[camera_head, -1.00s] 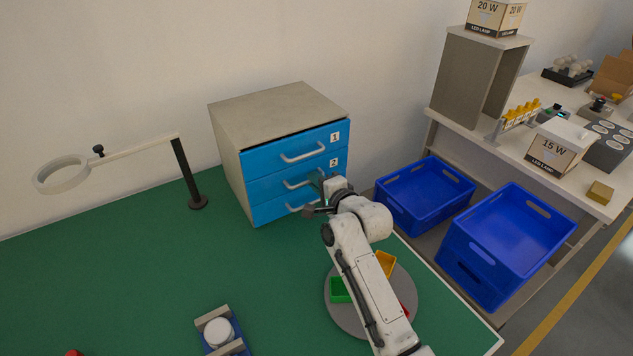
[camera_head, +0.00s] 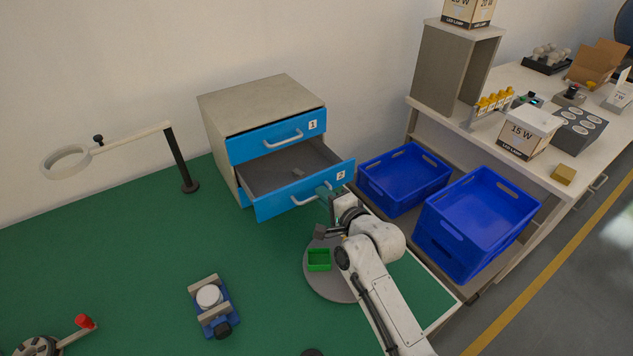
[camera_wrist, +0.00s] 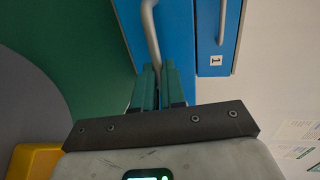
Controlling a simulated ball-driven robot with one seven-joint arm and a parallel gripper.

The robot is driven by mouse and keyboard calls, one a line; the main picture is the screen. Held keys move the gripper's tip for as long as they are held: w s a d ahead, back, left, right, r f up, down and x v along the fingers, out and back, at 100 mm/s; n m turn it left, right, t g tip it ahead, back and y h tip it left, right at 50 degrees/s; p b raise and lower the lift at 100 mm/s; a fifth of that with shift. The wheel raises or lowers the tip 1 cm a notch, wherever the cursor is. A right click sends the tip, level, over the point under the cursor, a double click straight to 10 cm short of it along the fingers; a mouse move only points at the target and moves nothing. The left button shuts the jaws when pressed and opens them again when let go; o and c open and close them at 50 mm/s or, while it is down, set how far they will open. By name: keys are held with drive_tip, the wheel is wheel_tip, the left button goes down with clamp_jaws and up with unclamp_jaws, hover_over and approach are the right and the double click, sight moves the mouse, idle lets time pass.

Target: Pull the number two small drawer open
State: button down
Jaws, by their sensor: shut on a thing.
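The number two drawer (camera_head: 270,206) has a blue front with a "2" label and stands well out of the grey cabinet (camera_head: 258,97). In the wrist view, the green fingers (camera_wrist: 159,84) close around the pale handle bar (camera_wrist: 151,35). The number one drawer (camera_head: 276,139) above it is shut. The lowest drawer (camera_head: 243,197) is mostly hidden behind drawer two.
A round grey turntable (camera_head: 322,287) with a green bin (camera_head: 319,260) lies below my gripper, partly hidden by my arm. A magnifier stand (camera_head: 183,160) is left of the cabinet. Blue crates (camera_head: 403,178) stand right of the bench.

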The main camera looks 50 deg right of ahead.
drive_tip(key=shift+f+v, duration=0.2)
drive_tip(key=shift+v, duration=0.75)
drive_tip(key=c, duration=1.2)
unclamp_jaws()
drive_tip(key=shift+s, duration=0.1)
drive_tip(key=b+v, duration=0.1)
drive_tip(key=v, duration=0.9)
drive_tip(key=shift+s+a, duration=0.2)
drive_tip(key=shift+s, duration=0.1)
